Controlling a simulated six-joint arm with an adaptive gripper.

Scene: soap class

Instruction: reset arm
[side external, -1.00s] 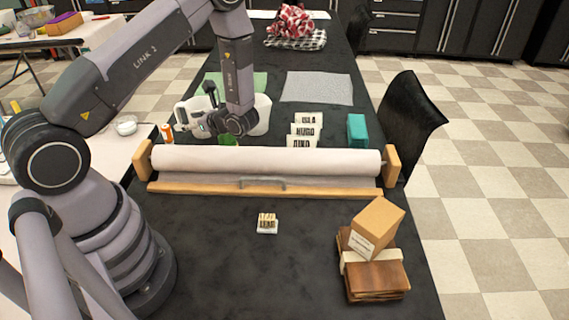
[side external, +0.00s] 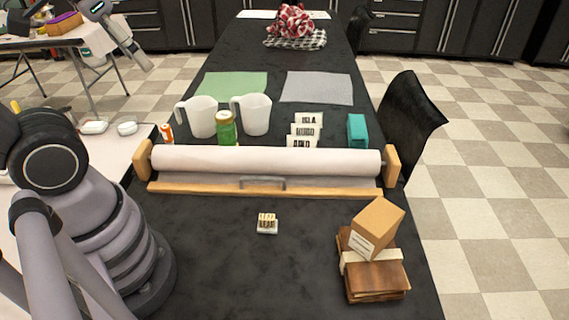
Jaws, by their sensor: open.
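My gripper (side external: 141,58) is raised at the upper left, angled down to the right, beyond the side table and clear of the black work table (side external: 200,265). It is small in the picture and its fingers are hard to make out, but nothing shows held in it. It is well apart from the two white jugs (side external: 201,117) and the green jar (side external: 226,128), which stand behind the roller. The upper part of my arm is out of the frame.
A white roll in a wooden frame (side external: 265,159) spans the table. Name cards (side external: 305,130), a teal block (side external: 357,128) and green and grey mats lie behind it. A small lettered block (side external: 267,223) and stacked boxes (side external: 375,228) are in front. A black chair (side external: 408,115) is at right.

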